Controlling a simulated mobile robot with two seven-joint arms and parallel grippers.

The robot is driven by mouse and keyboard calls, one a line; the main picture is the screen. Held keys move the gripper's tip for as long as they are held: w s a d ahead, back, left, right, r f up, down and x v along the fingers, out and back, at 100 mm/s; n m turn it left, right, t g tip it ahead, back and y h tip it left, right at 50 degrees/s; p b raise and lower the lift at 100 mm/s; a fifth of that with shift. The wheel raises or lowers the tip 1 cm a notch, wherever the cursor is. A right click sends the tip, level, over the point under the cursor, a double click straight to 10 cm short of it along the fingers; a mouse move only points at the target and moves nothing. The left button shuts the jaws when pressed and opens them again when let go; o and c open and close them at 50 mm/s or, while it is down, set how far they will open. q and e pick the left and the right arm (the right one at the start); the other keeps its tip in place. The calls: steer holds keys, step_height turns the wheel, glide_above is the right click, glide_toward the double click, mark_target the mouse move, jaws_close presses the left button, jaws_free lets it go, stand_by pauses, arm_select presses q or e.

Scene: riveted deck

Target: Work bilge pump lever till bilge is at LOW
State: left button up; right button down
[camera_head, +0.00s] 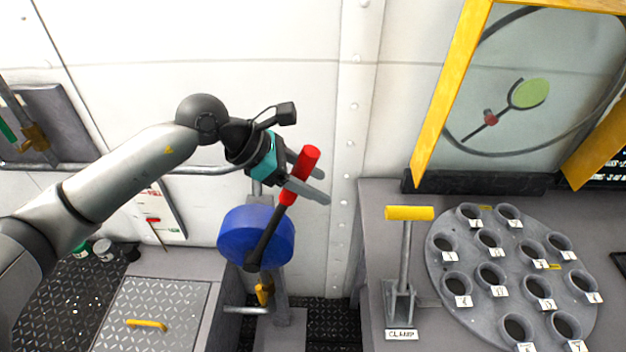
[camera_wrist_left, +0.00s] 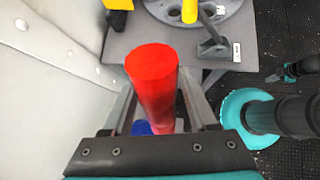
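The pump lever has a red grip (camera_head: 308,160) on a dark rod (camera_head: 265,243) that tilts up and right from the front of a blue round pump body (camera_head: 255,236). My left gripper (camera_head: 312,184) is at the grip, with its two grey fingers on either side of it. In the left wrist view the red grip (camera_wrist_left: 153,85) fills the space between the fingers, and a sliver of blue shows below. The fingers look closed on it. Teal and black parts, likely of my right arm, show at the right of the left wrist view; its finger opening is unclear. I see no readable bilge level.
Right of the pump, a grey bench (camera_head: 375,215) carries an upright lever with a yellow handle (camera_head: 409,213) labelled CLAMP and a round plate (camera_head: 460,296) of numbered cups. A yellow-framed panel (camera_head: 450,95) stands behind. A white riveted wall (camera_head: 300,50) backs the pump.

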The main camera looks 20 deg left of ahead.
arm_select(q)
steer(key=shift+o, duration=0.4)
steer(key=shift+a, duration=0.1)
steer(key=v, duration=1.5)
steer(key=shift+b, duration=0.4)
